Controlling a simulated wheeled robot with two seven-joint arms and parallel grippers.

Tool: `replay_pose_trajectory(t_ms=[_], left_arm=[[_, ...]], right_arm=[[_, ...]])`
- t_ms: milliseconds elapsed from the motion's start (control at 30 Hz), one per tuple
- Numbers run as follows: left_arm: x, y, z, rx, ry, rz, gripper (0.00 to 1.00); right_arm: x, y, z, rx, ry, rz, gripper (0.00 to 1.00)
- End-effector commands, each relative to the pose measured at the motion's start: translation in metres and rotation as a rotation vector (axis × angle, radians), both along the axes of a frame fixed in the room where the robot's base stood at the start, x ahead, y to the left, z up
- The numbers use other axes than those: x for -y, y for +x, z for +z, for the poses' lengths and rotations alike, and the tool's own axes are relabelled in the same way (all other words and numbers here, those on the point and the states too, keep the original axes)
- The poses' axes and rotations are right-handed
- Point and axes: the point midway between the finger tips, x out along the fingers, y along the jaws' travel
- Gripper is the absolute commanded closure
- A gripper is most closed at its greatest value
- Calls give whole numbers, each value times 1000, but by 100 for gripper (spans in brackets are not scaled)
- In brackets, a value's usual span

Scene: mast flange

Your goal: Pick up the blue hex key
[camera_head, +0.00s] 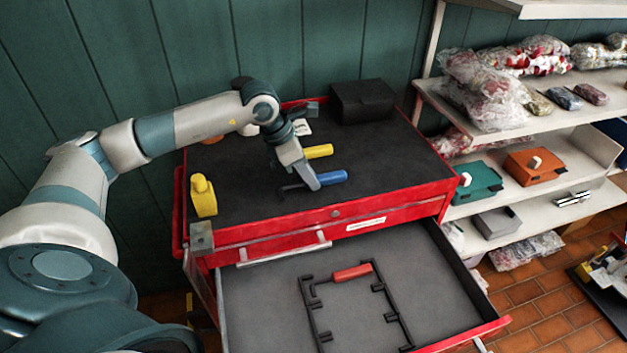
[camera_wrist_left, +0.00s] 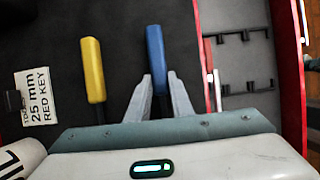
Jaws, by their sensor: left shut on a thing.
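The blue hex key (camera_head: 331,178) is at the front middle of the black cabinet top, its blue handle pointing right and its dark shaft to the left. My left gripper (camera_head: 313,186) is shut on it, close over the cabinet top. In the left wrist view the blue handle (camera_wrist_left: 155,58) sticks out beyond the two fingers (camera_wrist_left: 160,95), which pinch the key near the handle's base. I cannot tell whether the key is lifted off the surface. My right gripper is not in view.
A yellow-handled key (camera_head: 318,151) lies just behind the blue one. A yellow object (camera_head: 203,195) stands at left, a black box (camera_head: 362,101) at the back. The open drawer (camera_head: 255,315) holds a dark rack (camera_head: 312,312) with a red-handled key (camera_head: 352,272). Shelves (camera_head: 590,150) stand right.

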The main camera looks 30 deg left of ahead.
Motion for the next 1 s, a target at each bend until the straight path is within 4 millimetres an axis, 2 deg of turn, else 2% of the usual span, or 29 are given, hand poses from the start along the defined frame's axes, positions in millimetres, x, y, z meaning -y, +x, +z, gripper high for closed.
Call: replay_pose_trajectory(t_ms=[267, 500, 900, 1000], left_arm=[[0, 1, 8, 2, -1, 0, 100], [0, 1, 37, 6, 0, -2, 100], [76, -14, 84, 7, -1, -6, 100], [91, -17, 94, 5, -1, -5, 100]], right_arm=[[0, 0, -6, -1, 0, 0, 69], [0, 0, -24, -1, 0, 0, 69], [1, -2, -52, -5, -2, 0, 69], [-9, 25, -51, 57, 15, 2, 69]])
